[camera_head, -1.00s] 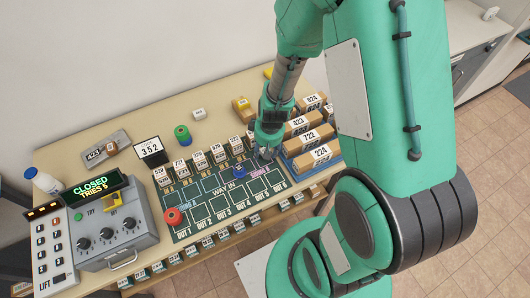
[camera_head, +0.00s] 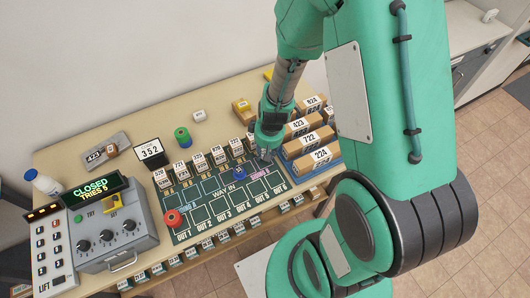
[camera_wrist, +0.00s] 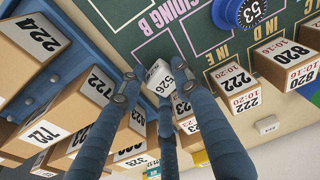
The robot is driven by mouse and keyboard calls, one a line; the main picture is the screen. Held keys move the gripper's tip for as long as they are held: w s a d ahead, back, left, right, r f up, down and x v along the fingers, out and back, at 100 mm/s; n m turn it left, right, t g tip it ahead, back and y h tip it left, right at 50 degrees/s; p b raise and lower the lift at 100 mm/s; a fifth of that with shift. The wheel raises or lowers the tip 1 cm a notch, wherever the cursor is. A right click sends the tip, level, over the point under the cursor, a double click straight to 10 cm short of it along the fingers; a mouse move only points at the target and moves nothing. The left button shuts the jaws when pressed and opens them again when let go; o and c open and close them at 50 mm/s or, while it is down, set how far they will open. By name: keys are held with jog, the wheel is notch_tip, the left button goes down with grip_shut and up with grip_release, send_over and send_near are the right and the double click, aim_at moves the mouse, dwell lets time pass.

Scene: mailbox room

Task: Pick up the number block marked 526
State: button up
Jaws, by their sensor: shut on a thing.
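The small white number block marked 526 (camera_wrist: 160,78) is between my fingers in the wrist view, its numbered face turned toward the camera. My gripper (camera_wrist: 157,92) is shut on it, with fingers on both sides. In the head view my gripper (camera_head: 265,154) is low over the right part of the green track mat (camera_head: 206,208), near the pink-marked siding. The block is hidden or too small to make out there. I cannot tell whether it is clear of the mat.
A blue tray (camera_head: 328,165) of brown parcels, such as 224 (camera_head: 318,157), stands close right of my gripper. A row of numbered boxes (camera_head: 201,162) lines the mat's back edge. A blue knob (camera_head: 238,176) and a red knob (camera_head: 173,218) stand on the mat. A control box (camera_head: 112,232) is at left.

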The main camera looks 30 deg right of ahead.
aim_at(264, 151)
jog(key=shift+r, duration=0.45)
notch_tip(264, 151, up, 3)
jog(key=shift+p, duration=0.55)
jog(key=s, duration=0.5)
jog(key=s+a, duration=0.1)
jog(key=s, duration=0.4)
jog(key=s+a+r, duration=0.1)
jog(key=s, duration=0.5)
